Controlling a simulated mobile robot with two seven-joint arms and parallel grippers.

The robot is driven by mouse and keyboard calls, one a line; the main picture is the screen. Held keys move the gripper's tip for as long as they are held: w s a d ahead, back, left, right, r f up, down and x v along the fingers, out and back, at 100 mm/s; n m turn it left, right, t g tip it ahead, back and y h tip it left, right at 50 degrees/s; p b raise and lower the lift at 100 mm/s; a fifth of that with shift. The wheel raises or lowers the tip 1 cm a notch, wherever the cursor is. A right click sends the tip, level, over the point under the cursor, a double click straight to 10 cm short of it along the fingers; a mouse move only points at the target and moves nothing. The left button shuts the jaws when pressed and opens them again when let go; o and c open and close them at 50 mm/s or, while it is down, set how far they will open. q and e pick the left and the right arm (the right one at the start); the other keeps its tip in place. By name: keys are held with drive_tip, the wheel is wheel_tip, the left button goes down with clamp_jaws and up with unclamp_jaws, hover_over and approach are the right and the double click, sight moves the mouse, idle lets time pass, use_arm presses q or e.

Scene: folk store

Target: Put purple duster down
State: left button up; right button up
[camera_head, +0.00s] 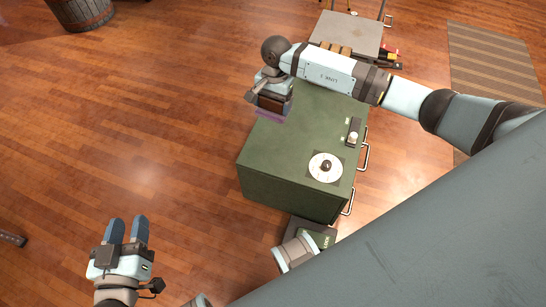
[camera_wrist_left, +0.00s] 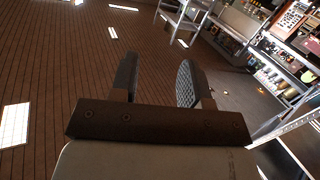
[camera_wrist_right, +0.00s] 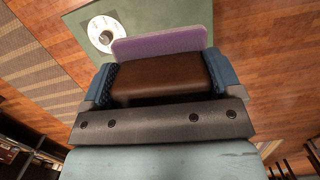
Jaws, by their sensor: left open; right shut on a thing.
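The purple duster shows in the right wrist view as a brown block (camera_wrist_right: 160,76) with a purple pad (camera_wrist_right: 160,42) on its far side. My right gripper (camera_wrist_right: 162,82) is shut on the brown block, with a blue finger on each side. In the head view my right gripper (camera_head: 273,92) is at the far left edge of the green cabinet (camera_head: 290,170), and the purple pad (camera_head: 270,117) shows just below it. I cannot tell whether the pad touches the cabinet top. My left gripper (camera_head: 127,230) is open and empty over the floor, and it also shows in the left wrist view (camera_wrist_left: 158,82).
A white disc (camera_head: 325,168) with a dark knob and a small dark item (camera_head: 353,132) lie on the cabinet top. Its left and middle parts are clear. A grey table (camera_head: 347,32) stands behind. A barrel (camera_head: 82,12) stands far left on open wooden floor.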

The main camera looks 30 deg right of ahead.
drive_tip(key=w+f+m+b, duration=0.1)
drive_tip(key=f+b, duration=0.2)
drive_tip(key=f, duration=0.4)
drive_tip(key=w+d+f+m+b, duration=0.1)
drive_tip(key=f+b, duration=0.3)
drive_tip(key=f, duration=0.4)
drive_tip(key=w+f+m+b, duration=0.1)
drive_tip(key=f+b, duration=0.2)
drive_tip(key=f, duration=0.4)
drive_tip(key=shift+w+d+f+m+b, duration=0.25)
drive_tip(key=shift+w+d+m+b, duration=0.05)
use_arm(q)
drive_tip(key=shift+s+d+f+m+h+b, duration=0.15)
drive_tip(key=shift+d+f+h+b, duration=0.25)
drive_tip(key=shift+f, duration=0.45)
drive_tip(key=shift+w+d+f+m+h+b, duration=0.15)
drive_tip(key=shift+d+f+h, duration=0.3)
drive_tip(key=shift+f, duration=0.45)
drive_tip(key=shift+s+d+f+m+h+b, duration=0.15)
drive_tip(key=shift+d+f+h+b, duration=0.25)
drive_tip(key=shift+f, duration=0.45)
use_arm(e)
drive_tip(key=shift+f, duration=2.55)
